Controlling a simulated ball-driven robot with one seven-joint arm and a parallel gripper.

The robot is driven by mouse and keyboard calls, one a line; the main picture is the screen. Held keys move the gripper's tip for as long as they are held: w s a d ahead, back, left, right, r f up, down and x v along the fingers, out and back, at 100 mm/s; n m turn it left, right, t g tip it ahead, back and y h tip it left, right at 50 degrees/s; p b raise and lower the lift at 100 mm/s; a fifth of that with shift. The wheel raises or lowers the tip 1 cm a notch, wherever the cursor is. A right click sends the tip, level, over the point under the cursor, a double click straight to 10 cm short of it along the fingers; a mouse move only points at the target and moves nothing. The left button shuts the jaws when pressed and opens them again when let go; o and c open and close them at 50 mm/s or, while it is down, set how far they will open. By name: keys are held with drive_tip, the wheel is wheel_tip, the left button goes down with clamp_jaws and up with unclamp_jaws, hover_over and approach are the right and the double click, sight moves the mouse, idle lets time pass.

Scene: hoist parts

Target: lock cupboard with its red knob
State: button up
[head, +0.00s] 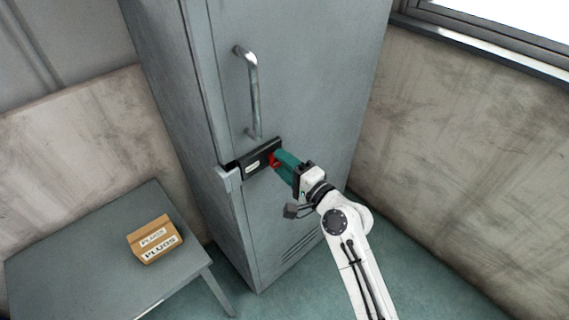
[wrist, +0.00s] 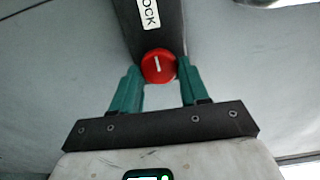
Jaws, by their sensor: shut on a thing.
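The grey cupboard (head: 300,70) stands upright with its door flush in the frame. A black lock plate (head: 252,166) with a white label sits on the door below the handle; in the wrist view the label (wrist: 150,13) ends in "OCK". The red knob (head: 273,161) is at the plate's right part. In the wrist view the round red knob (wrist: 158,66) shows a white line running nearly along the plate. My gripper (head: 279,160) has its green fingers shut on the knob, one on each side. A grey catch (head: 229,180) sits on the frame at the plate's left end.
A metal bar handle (head: 254,95) stands out above the lock plate. A grey table (head: 75,245) at the left bears a cardboard box (head: 155,240) labelled "PLUGS". Walls stand close on both sides; green floor (head: 420,270) shows at the lower right.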

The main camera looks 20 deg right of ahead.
drive_tip(key=o, duration=1)
drive_tip(key=b+v, duration=0.3)
drive_tip(key=v, duration=0.8)
drive_tip(key=shift+w, duration=0.1)
drive_tip(key=s+a+f+n+g+h, duration=0.2)
drive_tip(key=s+f+n+g, duration=0.7)
drive_tip(key=s+f, duration=0.4)
drive_tip(key=s+d+f+n+g+h, duration=0.2)
drive_tip(key=s+d+g, duration=0.1)
drive_tip(key=s, duration=0.4)
drive_tip(key=s+d+f+n+g+h, duration=0.1)
drive_tip(key=s+d+f+n+g, duration=0.1)
drive_tip(key=s, duration=0.5)
drive_tip(key=shift+s+d+f+n+g+h, duration=0.2)
drive_tip(key=shift+d+n+g+h, duration=0.25)
drive_tip(key=shift+g, duration=0.65)
